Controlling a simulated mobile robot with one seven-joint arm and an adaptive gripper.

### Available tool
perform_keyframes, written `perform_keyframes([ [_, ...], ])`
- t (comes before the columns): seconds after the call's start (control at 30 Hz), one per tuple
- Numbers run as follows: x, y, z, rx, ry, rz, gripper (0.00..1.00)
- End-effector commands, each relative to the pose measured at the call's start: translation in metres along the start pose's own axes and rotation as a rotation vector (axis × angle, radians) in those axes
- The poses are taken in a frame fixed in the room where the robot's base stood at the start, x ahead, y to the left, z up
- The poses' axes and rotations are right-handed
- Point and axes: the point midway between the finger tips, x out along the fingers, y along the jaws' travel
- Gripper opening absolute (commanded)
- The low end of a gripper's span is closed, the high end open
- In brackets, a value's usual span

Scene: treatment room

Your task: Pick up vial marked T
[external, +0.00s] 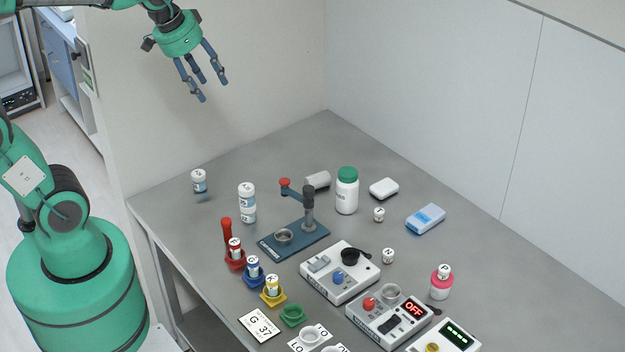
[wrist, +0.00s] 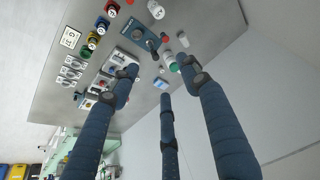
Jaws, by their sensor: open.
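Several small white-capped vials stand on the grey table (external: 160,205), but the letters on their caps are too small to read with certainty, so I cannot tell which is marked T. One vial (external: 199,181) is at the far left, and others sit in the red holder (external: 236,261), blue holder (external: 255,280) and yellow holder (external: 273,298). Two short ones (external: 379,215) (external: 388,256) stand to the right, and one tops a pink bottle (external: 441,285). My gripper (external: 211,90) is open and empty, high above the table's back left; its spread fingers also fill the wrist view (wrist: 158,72).
White devices (external: 340,272) (external: 388,318) crowd the front. The table's back left and right side have free room.

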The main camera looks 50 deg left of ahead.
Motion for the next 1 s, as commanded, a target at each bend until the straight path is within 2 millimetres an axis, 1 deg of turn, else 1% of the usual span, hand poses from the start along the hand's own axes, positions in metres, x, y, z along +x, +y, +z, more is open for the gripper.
perform_keyframes([
  [0.03,0.004,0.002,-0.012,0.007,-0.012,0.002,0.47],
  [0.1,0.009,0.004,-0.027,0.017,-0.023,0.005,0.47],
  [0.27,0.024,0.010,-0.061,0.040,-0.049,0.011,0.47],
  [0.47,0.048,0.019,-0.101,0.070,-0.083,0.019,0.47],
  [0.6,0.068,0.026,-0.127,0.090,-0.106,0.024,0.47],
  [0.77,0.094,0.035,-0.155,0.112,-0.132,0.030,0.47],
  [1.0,0.139,0.051,-0.194,0.149,-0.172,0.039,0.47],
])
